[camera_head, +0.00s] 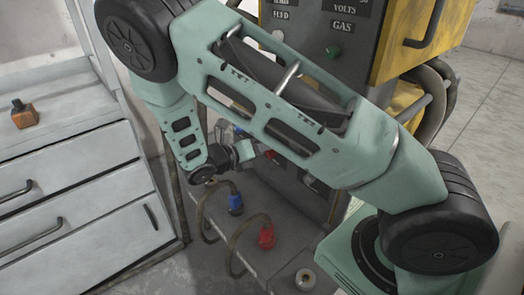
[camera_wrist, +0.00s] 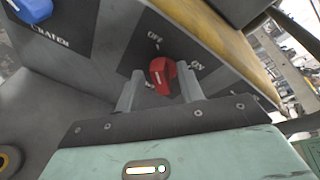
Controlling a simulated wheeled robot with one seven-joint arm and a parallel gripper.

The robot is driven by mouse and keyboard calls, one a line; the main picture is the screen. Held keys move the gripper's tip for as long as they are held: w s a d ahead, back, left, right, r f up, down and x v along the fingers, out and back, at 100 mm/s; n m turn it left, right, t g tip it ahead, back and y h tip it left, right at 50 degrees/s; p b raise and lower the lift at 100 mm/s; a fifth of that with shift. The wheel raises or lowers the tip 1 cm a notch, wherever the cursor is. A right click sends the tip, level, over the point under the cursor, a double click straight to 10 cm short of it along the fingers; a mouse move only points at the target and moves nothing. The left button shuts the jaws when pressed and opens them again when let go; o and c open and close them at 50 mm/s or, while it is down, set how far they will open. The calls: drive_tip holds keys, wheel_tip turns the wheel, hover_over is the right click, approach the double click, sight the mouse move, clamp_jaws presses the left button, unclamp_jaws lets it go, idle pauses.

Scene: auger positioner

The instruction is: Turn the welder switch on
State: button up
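The welder switch is a red knob (camera_wrist: 162,74) on a dark plate of the welder's front panel in the wrist view. "OFF" is printed above it and "ON" to its right; a third label below is mostly covered. I cannot tell which label the knob points to. My gripper (camera_wrist: 159,70) is open, with one grey finger on each side of the knob; the fingers look apart from it, though contact on the right is hard to judge.
A blue knob (camera_wrist: 32,8) sits on the panel at upper left in the wrist view. In the head view, blue (camera_head: 235,203) and red (camera_head: 267,237) cable plugs stand below my arm. A grey drawer cabinet (camera_head: 75,190) stands at left.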

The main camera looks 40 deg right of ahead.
clamp_jaws()
drive_tip(key=shift+s+r+m+p, duration=0.1)
drive_tip(key=shift+m+p, duration=0.2)
drive_tip(key=shift+p, duration=0.05)
drive_tip(key=m+t+p, duration=0.1)
drive_tip(key=m, duration=0.3)
drive_tip(key=s+m+t+h+p, duration=0.1)
drive_tip(key=m+t+p, duration=0.1)
drive_tip(key=m, duration=0.3)
drive_tip(key=f+m+t+h+p, duration=0.1)
drive_tip(key=m+t+p, duration=0.1)
drive_tip(key=m, duration=0.2)
drive_tip(key=shift+s+m, duration=0.4)
drive_tip(key=shift+m, duration=0.3)
idle(0.3)
